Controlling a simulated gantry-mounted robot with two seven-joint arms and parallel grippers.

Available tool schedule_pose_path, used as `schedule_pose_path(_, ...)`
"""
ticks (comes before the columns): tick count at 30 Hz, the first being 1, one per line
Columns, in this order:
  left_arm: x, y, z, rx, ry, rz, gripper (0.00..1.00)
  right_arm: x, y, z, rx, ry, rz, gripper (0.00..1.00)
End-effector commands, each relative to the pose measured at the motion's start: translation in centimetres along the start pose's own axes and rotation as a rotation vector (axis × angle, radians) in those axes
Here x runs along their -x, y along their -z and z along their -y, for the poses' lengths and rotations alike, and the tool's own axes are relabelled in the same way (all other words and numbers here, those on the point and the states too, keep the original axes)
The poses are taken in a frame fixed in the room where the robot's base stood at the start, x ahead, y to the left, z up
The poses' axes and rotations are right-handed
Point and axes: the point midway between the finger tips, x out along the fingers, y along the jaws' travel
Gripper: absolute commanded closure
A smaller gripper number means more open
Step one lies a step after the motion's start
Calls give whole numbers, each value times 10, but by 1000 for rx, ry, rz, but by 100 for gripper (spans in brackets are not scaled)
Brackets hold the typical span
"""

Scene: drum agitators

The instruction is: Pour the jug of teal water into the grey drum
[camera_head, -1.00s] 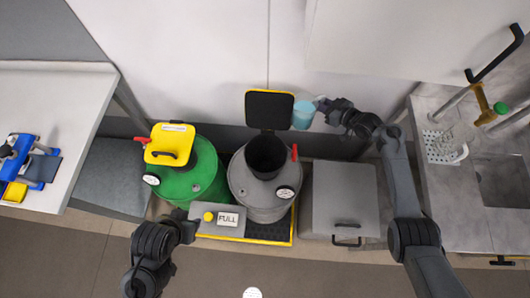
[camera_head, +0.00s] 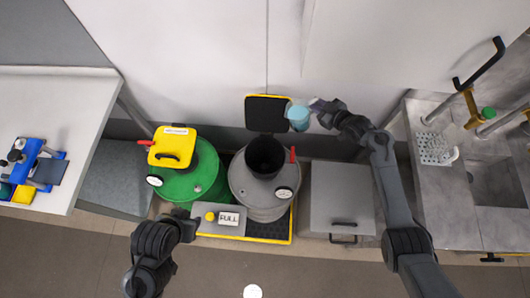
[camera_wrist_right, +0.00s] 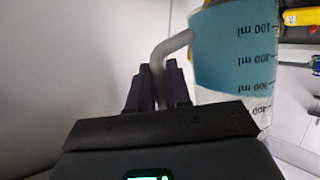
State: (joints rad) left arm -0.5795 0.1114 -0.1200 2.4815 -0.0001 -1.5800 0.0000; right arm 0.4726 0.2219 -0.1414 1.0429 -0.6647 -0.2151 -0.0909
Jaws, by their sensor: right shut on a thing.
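The jug of teal water (camera_head: 298,117) is in the air just right of the grey drum's raised lid (camera_head: 268,113). It looks slightly tilted; how far I cannot tell. My right gripper (camera_head: 320,107) is shut on its handle (camera_wrist_right: 172,45). The right wrist view shows the teal water (camera_wrist_right: 235,55) and ml marks on the jug. The grey drum (camera_head: 262,195) stands below and left of the jug, its black funnel-like mouth (camera_head: 266,155) open.
A green drum (camera_head: 188,180) with a shut yellow lid (camera_head: 172,147) stands left of the grey drum. A control box (camera_head: 218,220) with a yellow button is in front. A grey cabinet (camera_head: 340,195) is right. A sink counter (camera_head: 440,200) lies far right.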

Motion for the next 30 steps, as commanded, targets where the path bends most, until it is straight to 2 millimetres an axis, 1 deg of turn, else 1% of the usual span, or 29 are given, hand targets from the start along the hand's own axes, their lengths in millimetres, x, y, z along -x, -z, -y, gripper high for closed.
schedule_pose_path(1, 4, 1, 0, 0, 0, 1, 60, 1, 5, 2, 23, -8, 2, 100)
schedule_pose_path(10, 12, 3, 2, -7, 6, 3, 60, 3, 15, 12, 158, -66, 29, 100)
schedule_pose_path(18, 14, 3, 4, -13, 10, 4, 60, 4, 23, 24, 280, -117, 56, 100)
schedule_pose_path(30, 13, 3, 2, -8, 6, 4, 60, 4, 29, 33, 371, -156, 76, 100)
